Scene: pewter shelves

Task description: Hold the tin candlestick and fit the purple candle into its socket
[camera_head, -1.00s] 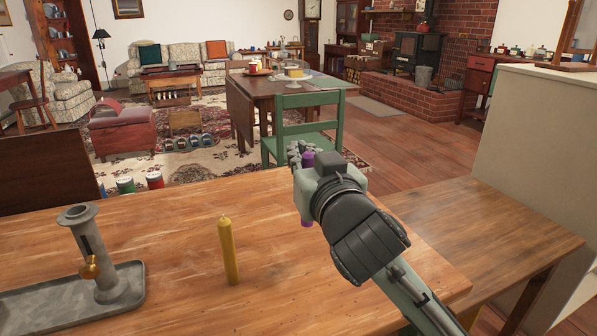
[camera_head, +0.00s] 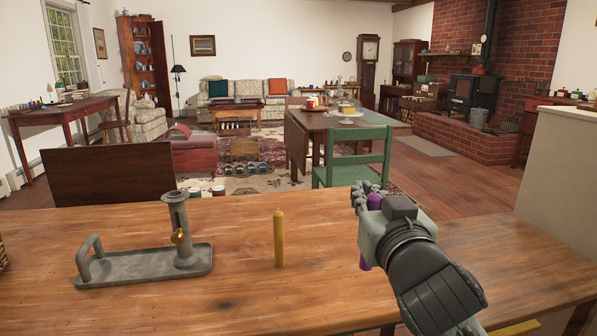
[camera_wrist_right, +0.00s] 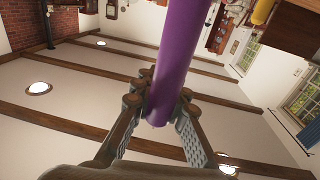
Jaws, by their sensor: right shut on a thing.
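The tin candlestick (camera_head: 178,228) stands upright on the wooden table in the head view, left of centre. It has a grey tray base with a loop handle at the left, a tube with a flared top and a small brass knob. Its socket looks empty. My right gripper (camera_head: 370,205) is above the table's right part, well right of the candlestick and apart from it. It is shut on the purple candle (camera_wrist_right: 178,55), which shows between its fingers in the right wrist view and partly in the head view (camera_head: 375,201). My left gripper is not in view.
A yellow candle (camera_head: 279,240) stands upright on the table between the candlestick and my right gripper. The tabletop (camera_head: 90,310) in front is clear.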

